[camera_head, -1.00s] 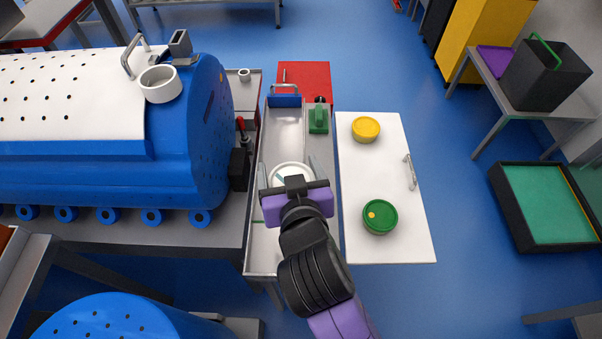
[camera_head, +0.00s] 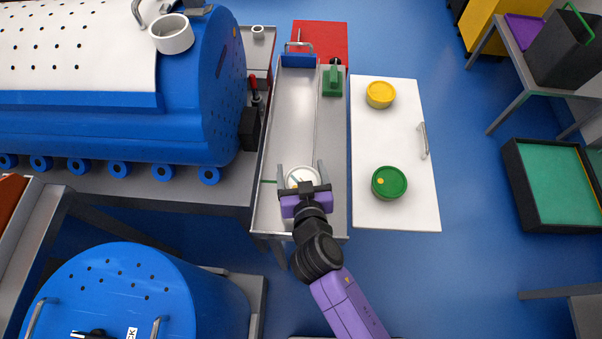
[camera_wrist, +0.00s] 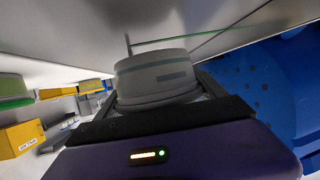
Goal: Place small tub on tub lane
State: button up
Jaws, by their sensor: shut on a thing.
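The small tub (camera_head: 301,179) is white and round and sits between the fingers of my gripper (camera_head: 303,172), which is shut on it. In the wrist view the tub (camera_wrist: 158,78) fills the space in front of the purple gripper body. The tub lane (camera_head: 292,115) is a long pale metal trough with raised sides. My gripper holds the tub over the near part of this lane, level with a thin green line (camera_head: 268,181) across it. The line also shows just beyond the tub in the wrist view (camera_wrist: 178,39). I cannot tell whether the tub touches the lane floor.
A blue stop (camera_head: 298,61) closes the lane's far end, with a green block (camera_head: 332,80) beside it. A white board (camera_head: 387,135) at right carries a yellow tub (camera_head: 380,94) and a green tub (camera_head: 389,182). A blue tank (camera_head: 180,130) stands left.

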jog(key=shift+f, duration=1.1)
jog(key=shift+f+b, duration=0.2)
jog(key=shift+b, duration=0.15)
jog(key=o, duration=1.5)
jog(key=shift+o, duration=0.2)
jog(key=shift+r, duration=0.2)
jog(key=b+v, duration=0.1)
jog(key=v, duration=1.1)
jog(key=shift+b, duration=0.35)
